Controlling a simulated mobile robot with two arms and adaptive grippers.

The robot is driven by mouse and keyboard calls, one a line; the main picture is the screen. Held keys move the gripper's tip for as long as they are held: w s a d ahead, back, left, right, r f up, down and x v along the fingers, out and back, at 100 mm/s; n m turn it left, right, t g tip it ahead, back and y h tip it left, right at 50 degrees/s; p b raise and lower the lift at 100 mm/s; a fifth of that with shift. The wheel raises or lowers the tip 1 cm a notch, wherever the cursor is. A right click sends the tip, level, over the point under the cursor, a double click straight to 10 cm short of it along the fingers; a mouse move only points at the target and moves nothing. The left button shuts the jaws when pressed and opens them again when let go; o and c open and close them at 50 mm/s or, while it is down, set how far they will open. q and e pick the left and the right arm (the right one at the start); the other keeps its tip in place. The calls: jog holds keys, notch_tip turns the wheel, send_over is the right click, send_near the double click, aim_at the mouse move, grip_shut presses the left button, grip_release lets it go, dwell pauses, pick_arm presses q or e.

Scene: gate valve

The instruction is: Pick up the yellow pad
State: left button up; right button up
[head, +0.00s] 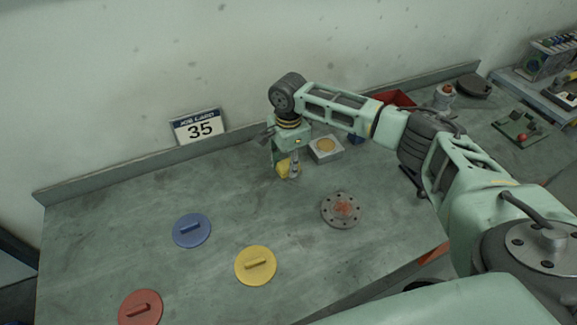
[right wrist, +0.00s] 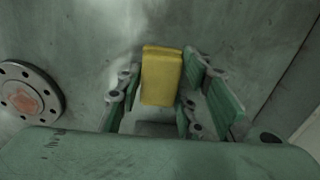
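The yellow pad (right wrist: 161,76) is a small block-like piece, seen between the two fingers of my right gripper (right wrist: 164,100) in the right wrist view. The right finger is close beside it; a small gap shows between the left finger and the pad. In the head view the pad (head: 282,169) shows partly behind a finger of my right gripper (head: 286,166), which points down at the bench. The fingers look open around the pad. Whether they touch it is hard to tell. My left gripper is not in view.
On the bench (head: 110,200) lie a blue disc (head: 192,230), a yellow disc (head: 256,266), a red disc (head: 141,308) and a bolted flange (head: 341,210). A grey block (head: 325,149) stands close right of my gripper. A job card (head: 198,127) leans at the back.

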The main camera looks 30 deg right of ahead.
jog(key=c, duration=0.4)
jog(key=shift+r, duration=0.15)
jog(key=shift+r, duration=0.2)
jog(key=r, duration=0.1)
jog(key=r+b, duration=0.1)
jog(key=r, duration=0.1)
jog(key=shift+s+d+r, duration=0.15)
jog(key=shift+s+r, duration=0.05)
jog(key=shift+r, duration=0.05)
jog(key=s+d+r+b, duration=0.2)
jog(key=s+d+r, duration=0.2)
jog(key=s, duration=0.6)
notch_tip(320, 180, up, 3)
jog(key=shift+s+d+f, duration=0.1)
jog(key=shift+s+d, duration=0.05)
jog(key=shift+d, duration=0.05)
